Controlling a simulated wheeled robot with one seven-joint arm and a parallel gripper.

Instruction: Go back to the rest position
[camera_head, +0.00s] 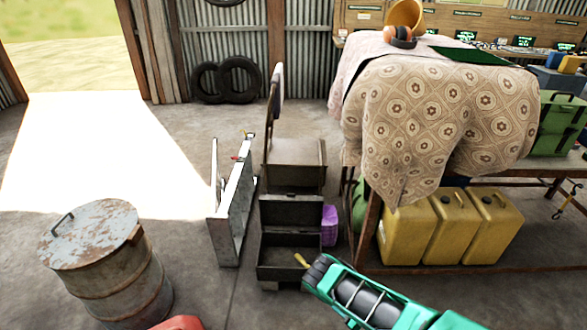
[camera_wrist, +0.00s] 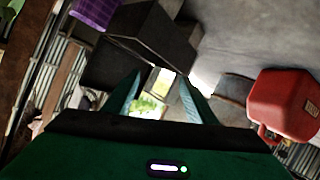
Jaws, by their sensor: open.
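In the wrist view my gripper (camera_wrist: 160,76) shows two teal fingers spread apart, with nothing visible between them. In the head view my green and black arm reaches in from the lower right. Its end stops beside the open dark metal toolbox (camera_head: 290,251) on the floor. The fingers are not clear in that view; a small yellow piece shows by the arm's end, and I cannot tell what it is.
A rusty barrel (camera_head: 107,262) stands at left, a white metal frame (camera_head: 234,205) near the toolbox. A cloth-covered table (camera_head: 432,120) is at right, with yellow canisters (camera_head: 408,237) under it. A red can (camera_wrist: 285,105) shows in the wrist view.

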